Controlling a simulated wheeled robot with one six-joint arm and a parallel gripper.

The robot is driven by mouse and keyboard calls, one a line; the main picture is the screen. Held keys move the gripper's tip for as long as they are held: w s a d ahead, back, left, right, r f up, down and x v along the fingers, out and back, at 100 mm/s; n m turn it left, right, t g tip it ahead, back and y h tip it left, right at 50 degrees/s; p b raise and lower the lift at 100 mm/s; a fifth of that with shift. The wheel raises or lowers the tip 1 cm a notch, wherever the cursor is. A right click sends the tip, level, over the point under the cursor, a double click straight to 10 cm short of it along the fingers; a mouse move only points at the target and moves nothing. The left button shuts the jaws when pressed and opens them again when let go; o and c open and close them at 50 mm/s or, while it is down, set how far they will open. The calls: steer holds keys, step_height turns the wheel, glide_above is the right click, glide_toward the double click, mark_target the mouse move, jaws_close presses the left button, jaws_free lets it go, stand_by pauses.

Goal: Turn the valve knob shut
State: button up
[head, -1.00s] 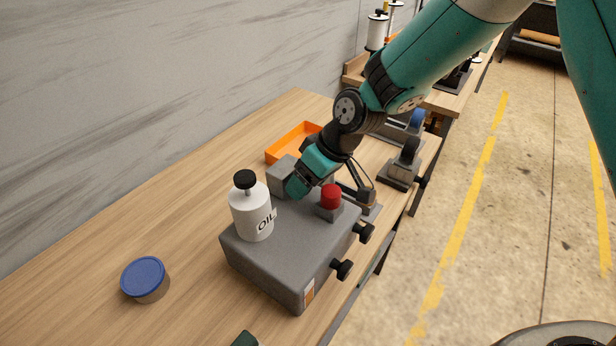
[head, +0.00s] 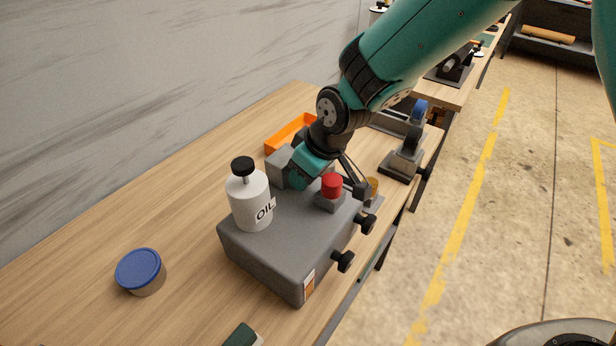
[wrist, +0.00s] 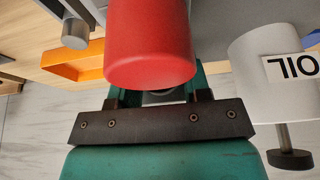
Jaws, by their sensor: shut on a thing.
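A grey box (head: 270,268) stands on the bench with a white oil bottle (head: 250,205), a red cap (head: 332,186) and a raised grey block (head: 281,165) on top. My gripper (head: 297,185) points down over the box, behind the red cap and beside the raised block. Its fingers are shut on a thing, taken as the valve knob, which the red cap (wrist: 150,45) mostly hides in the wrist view. Only a grey rounded edge (wrist: 160,97) shows between the fingers. The fingertips are hidden. How far the knob is turned cannot be seen.
Two black knobs (head: 365,223) stick out of the box's front side. A blue-lidded tub (head: 140,272) stands at left, and an orange tray (head: 290,132) lies behind.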

steer(key=shift+s+a+f+t+h+b, duration=0.15)
steer(key=shift+t+h+b, duration=0.2)
steer(key=shift+t, duration=0.25)
steer(key=o, duration=0.9)
steer(key=shift+o, duration=0.2)
steer(key=shift+r, duration=0.2)
steer(key=b+v, duration=0.2)
steer(key=v, duration=1.5)
steer(key=shift+r, duration=0.2)
steer(key=shift+s, duration=0.1)
